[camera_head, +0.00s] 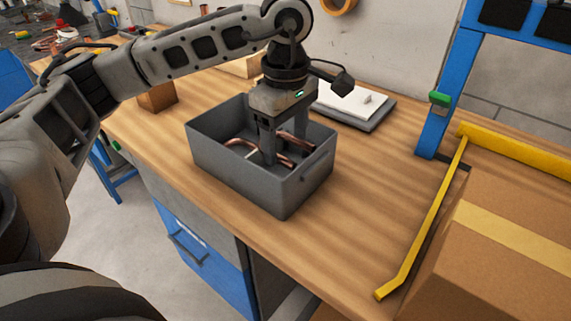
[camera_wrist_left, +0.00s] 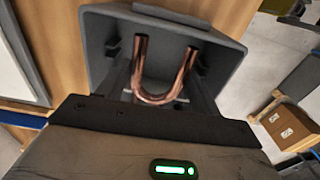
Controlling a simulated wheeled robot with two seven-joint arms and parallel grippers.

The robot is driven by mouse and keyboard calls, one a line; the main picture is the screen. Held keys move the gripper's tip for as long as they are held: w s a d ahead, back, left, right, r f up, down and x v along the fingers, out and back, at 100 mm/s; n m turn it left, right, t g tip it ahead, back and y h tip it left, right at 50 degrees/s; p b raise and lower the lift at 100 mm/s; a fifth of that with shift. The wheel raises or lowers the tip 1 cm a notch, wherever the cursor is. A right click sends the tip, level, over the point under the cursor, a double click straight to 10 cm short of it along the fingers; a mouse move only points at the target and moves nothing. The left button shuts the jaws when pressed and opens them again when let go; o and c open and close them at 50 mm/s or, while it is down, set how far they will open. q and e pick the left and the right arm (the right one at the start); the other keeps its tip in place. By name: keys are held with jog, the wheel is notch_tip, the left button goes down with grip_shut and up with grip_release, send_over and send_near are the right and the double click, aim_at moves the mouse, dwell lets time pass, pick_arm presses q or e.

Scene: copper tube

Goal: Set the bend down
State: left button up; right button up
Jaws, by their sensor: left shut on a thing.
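A grey open-topped bin (camera_head: 234,172) stands on the wooden workbench. My left gripper (camera_head: 283,150) reaches down into it from above. Its fingers are shut on a U-shaped copper bend (camera_wrist_left: 158,96), which shows between them in the left wrist view, with its two legs pointing away from the gripper. In the head view, parts of the copper (camera_head: 240,143) show inside the bin beside the fingers. I cannot tell whether the bend touches the bin floor. My right gripper is not in view.
A white-topped grey pad (camera_head: 349,103) lies behind the bin. A blue frame (camera_head: 444,87), a yellow bar (camera_head: 424,224) and a cardboard box (camera_head: 501,257) stand to the right. A wooden block (camera_head: 157,97) is at the left. The bench right of the bin is clear.

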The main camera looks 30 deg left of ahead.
pick_arm(q)
jog(key=shift+w+f, duration=0.1)
jog(key=shift+f, duration=3.2)
jog(key=shift+f, duration=0.25)
jog(key=o, duration=0.7)
jog(key=shift+r, duration=0.1)
notch_tip(320, 180, up, 12)
jog(key=shift+r+b, duration=0.2)
jog(key=shift+b, duration=0.1)
